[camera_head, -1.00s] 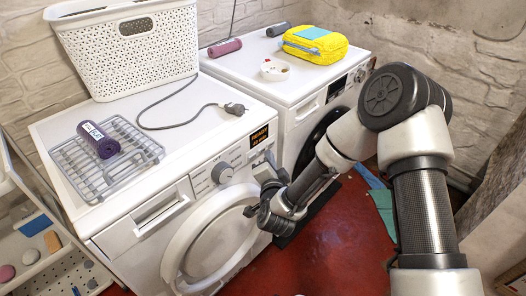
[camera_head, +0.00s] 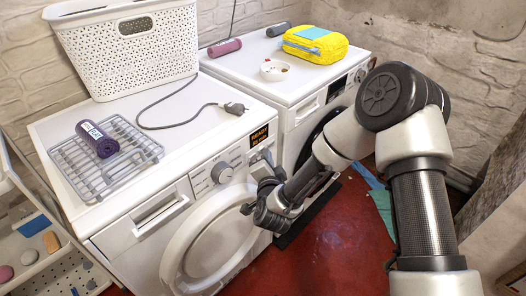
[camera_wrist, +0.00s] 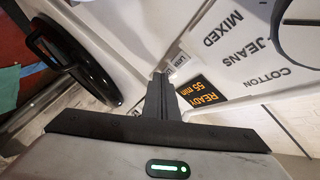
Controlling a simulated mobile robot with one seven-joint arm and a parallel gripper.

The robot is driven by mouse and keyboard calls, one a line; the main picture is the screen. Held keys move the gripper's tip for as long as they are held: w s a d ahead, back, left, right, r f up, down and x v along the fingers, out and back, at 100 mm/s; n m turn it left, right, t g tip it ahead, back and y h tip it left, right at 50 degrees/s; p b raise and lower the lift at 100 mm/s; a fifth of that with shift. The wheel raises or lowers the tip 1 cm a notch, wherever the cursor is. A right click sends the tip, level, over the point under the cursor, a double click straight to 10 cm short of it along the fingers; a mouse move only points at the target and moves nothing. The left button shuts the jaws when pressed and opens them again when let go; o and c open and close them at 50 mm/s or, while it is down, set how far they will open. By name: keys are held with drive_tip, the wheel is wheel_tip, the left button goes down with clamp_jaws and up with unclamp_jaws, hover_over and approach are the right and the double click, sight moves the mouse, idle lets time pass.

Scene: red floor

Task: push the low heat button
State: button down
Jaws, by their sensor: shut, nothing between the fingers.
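The low heat button is on the front control panel of the nearer white washing machine (camera_head: 205,238), but I cannot single it out. In the wrist view, small labelled buttons (camera_wrist: 180,60) sit right by my fingertips; their lettering is too small to read surely, and part of that row is hidden behind the fingers. My gripper (camera_head: 266,157) is shut and empty, with its tips at the panel just below the display (camera_head: 259,135). It also shows in the wrist view (camera_wrist: 161,76). I cannot tell whether the tips touch the panel.
The program dial (camera_head: 222,173) is left of my gripper. A second machine (camera_head: 300,95) stands behind right, carrying a yellow bag (camera_head: 314,46).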

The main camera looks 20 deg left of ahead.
drive_tip(key=shift+d, duration=0.1)
drive_tip(key=shift+s+d, duration=0.25)
drive_tip(key=shift+d, duration=0.15)
drive_tip(key=s+d, duration=0.2)
drive_tip(key=d, duration=0.3)
drive_tip(key=shift+d+b, duration=0.3)
drive_tip(key=shift+b, duration=0.15)
